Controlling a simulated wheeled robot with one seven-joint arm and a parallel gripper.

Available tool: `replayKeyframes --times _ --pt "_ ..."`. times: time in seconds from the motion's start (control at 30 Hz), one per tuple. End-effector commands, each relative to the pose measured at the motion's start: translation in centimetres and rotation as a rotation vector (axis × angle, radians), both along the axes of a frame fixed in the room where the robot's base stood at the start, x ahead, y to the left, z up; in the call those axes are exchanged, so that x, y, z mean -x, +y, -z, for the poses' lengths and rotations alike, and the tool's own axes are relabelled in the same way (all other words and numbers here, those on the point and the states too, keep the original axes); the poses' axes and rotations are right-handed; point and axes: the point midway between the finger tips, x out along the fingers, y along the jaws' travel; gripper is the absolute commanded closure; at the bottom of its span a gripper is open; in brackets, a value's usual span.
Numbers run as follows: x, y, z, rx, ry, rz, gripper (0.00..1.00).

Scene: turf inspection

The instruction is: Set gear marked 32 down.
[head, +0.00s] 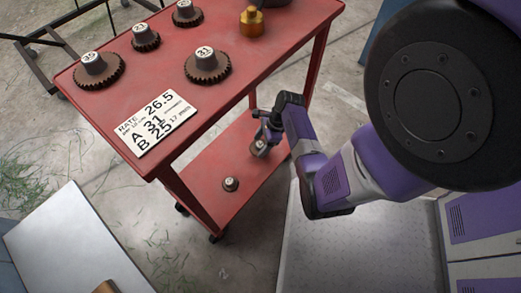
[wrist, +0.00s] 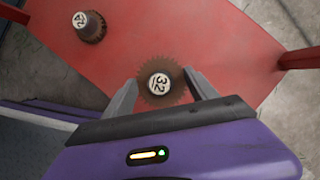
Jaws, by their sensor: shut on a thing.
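The gear marked 32 (wrist: 152,97) is brown and toothed, with a pale round top label. It sits between the two fingers of my gripper (wrist: 160,88), which is shut on it. In the head view my gripper (head: 266,132) holds the gear (head: 258,148) over the lower red shelf (head: 205,165) of the cart. I cannot tell whether the gear's underside touches the shelf.
Another small gear (head: 230,184) stands on the lower shelf, left of my gripper; it also shows in the wrist view (wrist: 88,27). The upper red top (head: 140,85) overhangs this shelf. It carries several gears, including one marked 31 (head: 206,66), and a rate card (head: 155,122).

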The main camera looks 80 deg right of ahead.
Motion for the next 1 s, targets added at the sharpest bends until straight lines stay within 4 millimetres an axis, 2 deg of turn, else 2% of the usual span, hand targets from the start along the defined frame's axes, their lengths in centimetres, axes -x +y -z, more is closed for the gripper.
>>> replayKeyframes --times 0.2,0.27,0.3,0.47,0.5,0.6,0.87,1.0 --pt "0.0 0.0 3.5 -0.002 0.001 0.001 0.74" --pt "0.0 0.0 3.9 -0.001 0.0 0.001 0.74" --pt "0.0 0.0 3.9 0.0 0.0 0.001 0.8" --pt "0.0 0.0 3.8 0.0 0.001 0.0 0.8" --pt "0.0 0.1 3.8 -0.001 0.001 0.0 0.29" --pt "0.1 0.1 3.8 -0.001 0.001 0.0 0.12" --pt "0.0 0.0 3.7 -0.001 0.0 0.0 0.12" --pt "0.3 -0.1 2.9 0.0 0.0 0.001 0.12"
